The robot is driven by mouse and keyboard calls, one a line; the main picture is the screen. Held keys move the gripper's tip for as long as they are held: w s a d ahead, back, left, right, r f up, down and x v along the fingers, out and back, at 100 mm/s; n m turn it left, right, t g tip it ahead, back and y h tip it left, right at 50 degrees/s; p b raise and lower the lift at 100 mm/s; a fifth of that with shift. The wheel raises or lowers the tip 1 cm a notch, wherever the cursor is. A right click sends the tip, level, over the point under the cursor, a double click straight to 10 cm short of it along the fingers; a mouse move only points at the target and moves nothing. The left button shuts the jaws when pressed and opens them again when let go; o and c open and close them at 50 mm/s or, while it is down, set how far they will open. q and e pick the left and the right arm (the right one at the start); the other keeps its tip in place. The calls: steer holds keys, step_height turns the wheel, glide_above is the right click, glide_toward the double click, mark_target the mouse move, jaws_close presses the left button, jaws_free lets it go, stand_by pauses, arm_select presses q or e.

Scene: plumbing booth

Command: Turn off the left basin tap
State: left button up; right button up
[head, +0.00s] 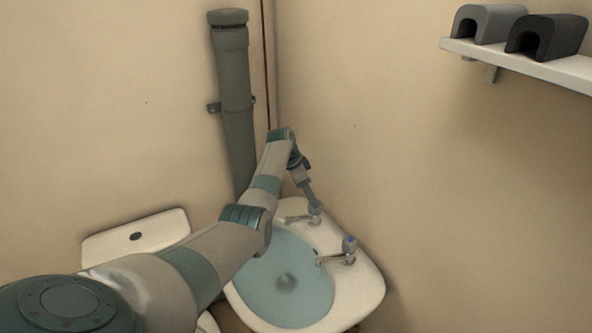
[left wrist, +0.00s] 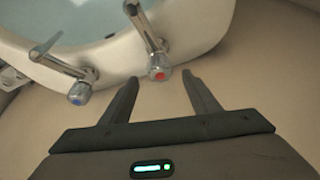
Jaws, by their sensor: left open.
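The left basin tap (head: 299,218) is a chrome tap on the far side of the basin rim in the head view. In the left wrist view its handle, with a red cap, is the red-marked tap (left wrist: 158,60). My left gripper (head: 315,207) comes down at this tap from above. In the left wrist view my left gripper (left wrist: 160,78) is open, its two fingers apart on either side of the red-marked handle, near their tips. I cannot tell whether either finger touches it. My right gripper is not in view.
The other tap (head: 346,249), blue-capped in the left wrist view (left wrist: 78,92), stands close by on the basin (head: 363,286). A grey pipe (head: 234,110) rises behind my left arm. A toilet cistern (head: 135,236) is at left. A shelf (head: 520,63) holds two arch-shaped blocks.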

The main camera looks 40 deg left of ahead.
arm_select(q)
steer(key=b+v, duration=0.3)
steer(key=v, duration=0.9)
steer(key=shift+d+f, duration=0.1)
